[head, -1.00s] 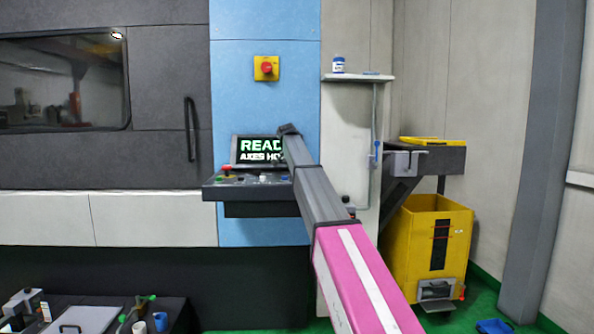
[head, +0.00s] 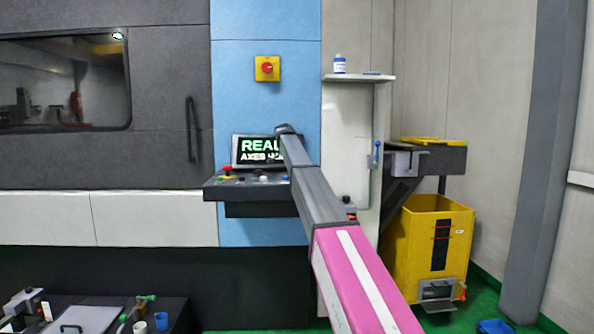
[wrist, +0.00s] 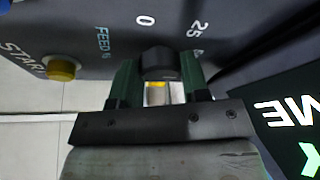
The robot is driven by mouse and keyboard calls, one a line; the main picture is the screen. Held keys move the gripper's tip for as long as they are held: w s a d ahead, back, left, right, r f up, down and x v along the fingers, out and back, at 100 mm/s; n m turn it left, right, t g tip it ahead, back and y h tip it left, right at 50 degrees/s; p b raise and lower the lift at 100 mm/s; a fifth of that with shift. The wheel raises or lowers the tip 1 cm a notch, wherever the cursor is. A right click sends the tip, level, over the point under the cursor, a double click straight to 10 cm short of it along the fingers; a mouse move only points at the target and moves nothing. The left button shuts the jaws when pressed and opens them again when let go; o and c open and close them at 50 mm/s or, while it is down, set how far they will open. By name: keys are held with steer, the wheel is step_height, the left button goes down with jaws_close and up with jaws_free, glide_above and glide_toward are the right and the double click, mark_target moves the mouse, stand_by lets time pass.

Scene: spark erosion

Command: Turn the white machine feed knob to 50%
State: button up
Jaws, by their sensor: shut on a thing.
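The feed knob (wrist: 158,62) is a dark, round knob in the wrist view. It stands on a dark panel marked FEED %, with 0 and 25 printed around it. My gripper (wrist: 158,80) has its two green fingers on either side of the knob and is shut on it. I cannot make out a pointer mark on the knob, so its setting is unclear. In the head view the console (head: 215,192) projects from the blue panel, and my arm hides the gripper and this knob.
A yellow START button (wrist: 61,68) is beside the knob. The lit screen (head: 257,150) stands at the back of the console, partly covered by my arm. A red button (head: 227,170) is at the console's left, and a yellow box with a red knob (head: 267,68) is above.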

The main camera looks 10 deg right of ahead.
steer(key=o, duration=0.9)
steer(key=shift+o, duration=0.2)
steer(key=v, duration=1)
steer(key=shift+r, duration=0.35)
steer(key=shift+a, duration=0.1)
